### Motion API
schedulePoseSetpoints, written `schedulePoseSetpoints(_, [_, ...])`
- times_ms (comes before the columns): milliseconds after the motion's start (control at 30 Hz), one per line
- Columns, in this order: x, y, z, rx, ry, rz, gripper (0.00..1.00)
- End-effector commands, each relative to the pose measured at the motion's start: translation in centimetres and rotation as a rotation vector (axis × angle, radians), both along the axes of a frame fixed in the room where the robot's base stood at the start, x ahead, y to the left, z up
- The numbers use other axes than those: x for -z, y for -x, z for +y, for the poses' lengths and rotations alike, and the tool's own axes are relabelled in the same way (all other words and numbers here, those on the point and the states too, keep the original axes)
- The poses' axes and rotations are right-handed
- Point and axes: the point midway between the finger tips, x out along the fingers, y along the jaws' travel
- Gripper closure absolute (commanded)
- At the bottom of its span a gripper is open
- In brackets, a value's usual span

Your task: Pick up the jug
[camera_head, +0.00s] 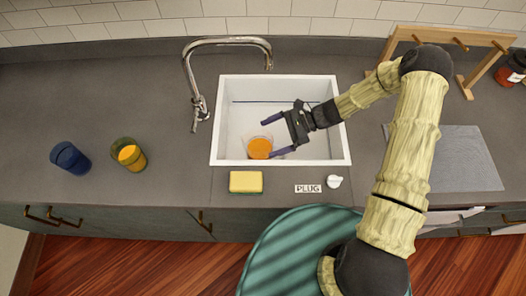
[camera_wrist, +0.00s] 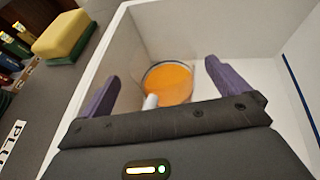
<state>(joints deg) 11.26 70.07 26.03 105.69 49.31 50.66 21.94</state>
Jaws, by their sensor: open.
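A clear, round vessel with orange contents, apparently the jug (camera_head: 259,148), stands in the white sink near its front left corner. It also shows in the wrist view (camera_wrist: 168,83), with a short pale piece, perhaps its handle, on the side facing me. My gripper (camera_head: 272,137) is over the sink, to the right of the jug, with its purple fingers spread towards it. In the wrist view, the jug lies between and beyond the open fingers (camera_wrist: 160,72). Nothing is held. I cannot tell how high the fingers are above the jug.
The sink (camera_head: 345,140) has raised walls around the jug. A curved tap (camera_head: 197,105) stands at its left. A sponge (camera_head: 246,182), a "PLUG" label (camera_head: 307,188) and a white plug (camera_head: 334,181) lie in front. A blue cup (camera_head: 70,158) and an orange-filled glass (camera_head: 129,154) stand left.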

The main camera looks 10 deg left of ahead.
Motion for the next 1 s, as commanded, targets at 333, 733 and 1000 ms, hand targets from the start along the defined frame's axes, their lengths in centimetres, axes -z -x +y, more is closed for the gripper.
schedulePoseSetpoints(333, [1.4,1.3,3.2,0.0,0.0,-0.001,0.0])
schedulePoseSetpoints(733, [1.4,1.3,3.1,0.0,0.0,-0.001,0.0])
schedulePoseSetpoints(1000, [1.4,1.3,3.1,0.0,0.0,-0.001,0.37])
